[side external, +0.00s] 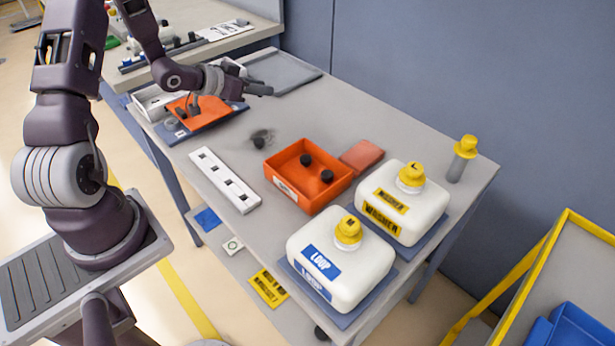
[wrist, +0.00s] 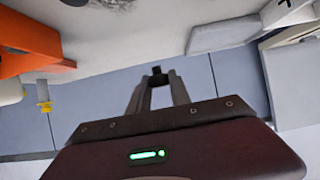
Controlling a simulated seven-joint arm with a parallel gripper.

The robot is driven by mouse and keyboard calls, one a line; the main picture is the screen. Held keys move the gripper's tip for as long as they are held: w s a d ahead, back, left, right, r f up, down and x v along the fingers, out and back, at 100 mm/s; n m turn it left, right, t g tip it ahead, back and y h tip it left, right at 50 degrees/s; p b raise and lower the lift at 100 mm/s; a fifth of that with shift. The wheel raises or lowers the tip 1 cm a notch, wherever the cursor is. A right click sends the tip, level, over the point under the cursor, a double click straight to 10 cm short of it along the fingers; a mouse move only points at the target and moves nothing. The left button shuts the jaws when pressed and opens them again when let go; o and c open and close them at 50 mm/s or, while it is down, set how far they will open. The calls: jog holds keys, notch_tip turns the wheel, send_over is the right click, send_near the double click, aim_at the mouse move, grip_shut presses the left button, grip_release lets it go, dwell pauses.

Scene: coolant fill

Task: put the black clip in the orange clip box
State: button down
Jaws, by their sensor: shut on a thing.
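My gripper (side external: 258,89) is held above the back left part of the table, pointing right and away from the orange box. In the wrist view its fingertips (wrist: 157,82) are closed on a small black thing, which looks like the black clip (wrist: 157,70). The clip is hard to make out in the side view. The orange clip box (side external: 283,161) is open on the middle of the table, with two dark round pieces (side external: 327,176) inside. An orange edge, probably this box (wrist: 30,45), shows in the wrist view.
Another dark piece (side external: 260,142) lies on the table left of the box. A white slotted strip (side external: 224,180) and an orange flat piece (side external: 362,156) flank the box. Two white jugs (side external: 340,260) (side external: 403,200) with yellow caps stand in front. A grey tray (side external: 284,72) lies behind my gripper.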

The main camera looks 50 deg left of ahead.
jog(key=s+d+r+m+h, duration=0.2)
jog(key=d+r, duration=0.4)
jog(key=d, duration=0.3)
jog(key=s+d+r+m+h, duration=0.1)
jog(key=s+d+r+h, duration=0.1)
jog(key=d+r, duration=0.6)
jog(key=n+y, duration=0.3)
jog(key=y, duration=0.1)
send_over(299, 135)
notch_tip(299, 135, down, 13)
notch_tip(299, 135, down, 11)
jog(key=shift+r, duration=0.1)
jog(key=c, duration=1.2)
grip_release()
